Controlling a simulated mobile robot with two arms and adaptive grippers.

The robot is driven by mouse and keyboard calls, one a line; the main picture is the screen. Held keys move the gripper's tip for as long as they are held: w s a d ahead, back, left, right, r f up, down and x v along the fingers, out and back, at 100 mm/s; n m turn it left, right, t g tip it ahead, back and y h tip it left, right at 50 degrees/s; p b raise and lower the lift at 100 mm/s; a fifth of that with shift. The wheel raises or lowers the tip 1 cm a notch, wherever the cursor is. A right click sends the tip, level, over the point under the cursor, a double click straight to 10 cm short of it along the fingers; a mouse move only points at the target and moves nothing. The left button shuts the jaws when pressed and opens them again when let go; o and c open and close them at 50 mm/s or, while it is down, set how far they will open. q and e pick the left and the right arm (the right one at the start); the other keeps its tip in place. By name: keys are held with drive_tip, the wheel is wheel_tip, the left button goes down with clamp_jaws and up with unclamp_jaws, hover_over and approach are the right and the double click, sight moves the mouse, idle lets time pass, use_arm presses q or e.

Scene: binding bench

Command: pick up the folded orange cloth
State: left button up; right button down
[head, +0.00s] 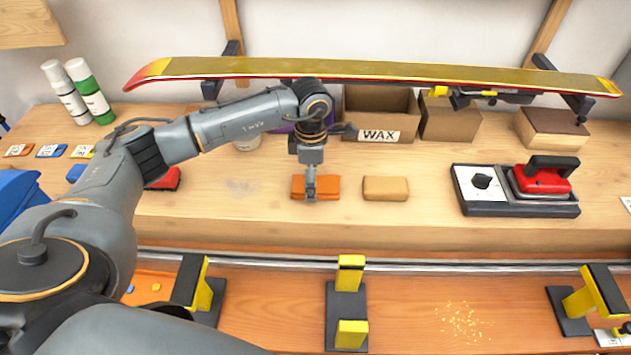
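The folded orange cloth (328,186) lies flat on the wooden bench, near its front edge. My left gripper (311,194) points straight down over the cloth and hides its middle. The fingertips appear to be at the cloth, but I cannot tell whether they touch it. The fingers line up one behind the other from this side, so their opening does not show. My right gripper is not in view.
A tan block (385,189) lies close to the right of the cloth. A WAX box (378,112) stands behind, below a ski (400,72) on brackets. A red iron (543,180) sits on a base at right. Yellow-topped vises (350,275) stand in front.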

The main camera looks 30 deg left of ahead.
use_arm(q)
drive_tip(key=shift+f, duration=0.3)
drive_tip(key=c, duration=1.1)
drive_tip(key=shift+r, duration=0.1)
drive_tip(key=shift+c, duration=0.2)
drive_tip(key=shift+r+b, duration=0.25)
drive_tip(key=shift+b, duration=0.15)
wheel_tip(320, 180, up, 2)
drive_tip(key=shift+r+b, duration=0.2)
drive_tip(key=shift+b, duration=0.7)
drive_tip(key=s+d+r+b, duration=0.3)
drive_tip(key=s+d+r, duration=0.6)
drive_tip(key=s+r, duration=0.1)
drive_tip(key=shift+s+b, duration=0.3)
drive_tip(key=shift+s, duration=0.1)
